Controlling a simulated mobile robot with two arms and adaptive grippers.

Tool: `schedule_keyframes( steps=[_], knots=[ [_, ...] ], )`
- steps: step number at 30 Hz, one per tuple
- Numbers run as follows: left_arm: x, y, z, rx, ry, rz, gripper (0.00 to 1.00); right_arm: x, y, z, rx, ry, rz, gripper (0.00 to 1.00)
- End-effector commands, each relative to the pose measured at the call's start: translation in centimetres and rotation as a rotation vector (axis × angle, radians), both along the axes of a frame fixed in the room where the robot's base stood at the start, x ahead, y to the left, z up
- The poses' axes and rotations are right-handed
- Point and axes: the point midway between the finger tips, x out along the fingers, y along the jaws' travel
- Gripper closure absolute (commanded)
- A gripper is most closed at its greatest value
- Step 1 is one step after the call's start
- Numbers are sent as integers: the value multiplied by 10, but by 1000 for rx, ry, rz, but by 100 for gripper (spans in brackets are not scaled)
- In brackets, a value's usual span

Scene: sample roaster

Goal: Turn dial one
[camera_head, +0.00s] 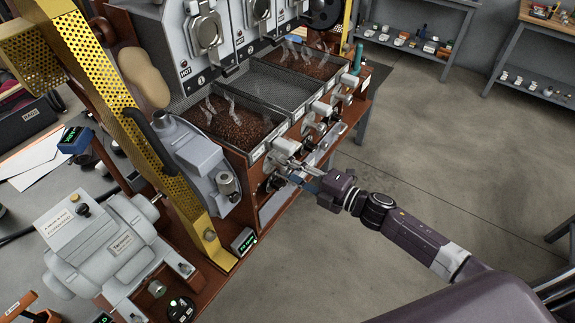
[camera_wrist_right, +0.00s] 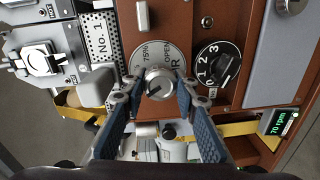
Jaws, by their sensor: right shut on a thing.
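My right gripper (camera_head: 303,178) reaches the front panel of the roaster from the right in the head view. In the right wrist view my right gripper (camera_wrist_right: 159,95) is shut on a round silver knob (camera_wrist_right: 158,82). The knob sits on a grey dial plate (camera_wrist_right: 150,55) marked "75%" and "OPEN", with the rest of its lettering partly hidden by the knob. A "No.1" plate (camera_wrist_right: 101,38) is to its left. A black dial (camera_wrist_right: 217,65) numbered 0 to 3 is just right of the knob, apart from the fingers. My left gripper is not in view.
Bean trays (camera_head: 238,125) project above the gripper along the roaster's front. A yellow perforated guard (camera_head: 110,100) and a grey motor (camera_head: 110,240) stand left. A "70 rpm" display (camera_wrist_right: 279,122) is at the wrist view's right. Open floor (camera_head: 420,150) lies to the right.

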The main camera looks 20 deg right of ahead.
Motion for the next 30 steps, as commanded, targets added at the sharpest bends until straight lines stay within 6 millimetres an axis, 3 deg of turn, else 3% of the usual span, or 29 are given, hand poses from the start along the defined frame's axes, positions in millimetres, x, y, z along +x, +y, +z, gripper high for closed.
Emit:
schedule_keyframes(
  steps=[15,30],
  knots=[
    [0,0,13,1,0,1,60,1,-1,1,332,260,-1,97],
    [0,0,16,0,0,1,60,1,-1,1,446,347,-1,97]
  ],
)
